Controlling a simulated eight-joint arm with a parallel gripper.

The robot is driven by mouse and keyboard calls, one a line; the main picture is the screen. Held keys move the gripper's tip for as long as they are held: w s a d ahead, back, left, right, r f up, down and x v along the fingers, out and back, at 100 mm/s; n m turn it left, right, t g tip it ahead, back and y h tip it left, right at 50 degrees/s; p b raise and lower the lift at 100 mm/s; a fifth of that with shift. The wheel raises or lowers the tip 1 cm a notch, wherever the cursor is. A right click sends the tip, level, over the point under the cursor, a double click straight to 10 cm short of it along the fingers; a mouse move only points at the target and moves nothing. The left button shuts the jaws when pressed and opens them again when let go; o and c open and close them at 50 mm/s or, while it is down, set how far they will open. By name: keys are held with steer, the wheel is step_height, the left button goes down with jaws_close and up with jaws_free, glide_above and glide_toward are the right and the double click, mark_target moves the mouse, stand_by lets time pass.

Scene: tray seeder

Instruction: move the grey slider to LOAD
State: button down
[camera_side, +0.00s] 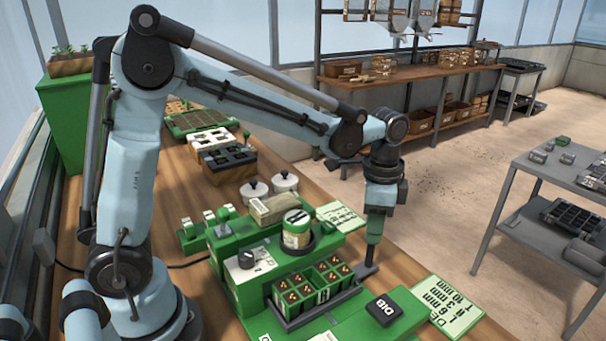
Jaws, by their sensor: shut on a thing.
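The grey slider shows as a dark grey tray (318,312) on the green seeder (228,268), with several green seed pots (300,291) in it. A grey tab (364,272) sticks out at its right end. My gripper (371,262) points straight down at this tab and is shut on it. The fingertips are small here, and the exact grip is hard to see. I cannot make out a LOAD mark.
A black DIB block (384,310) stands close in front of my gripper. A jar (296,230) stands behind the pots, and a dark knob (247,259) is to the left. Printed cards (444,304) lie to the right. Free floor lies beyond the bench's right edge.

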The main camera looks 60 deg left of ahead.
steer(key=d, duration=0.4)
steer(key=shift+d, duration=0.25)
steer(key=c, duration=0.9)
jaws_free()
steer(key=shift+r, duration=0.1)
step_height(320, 180, up, 12)
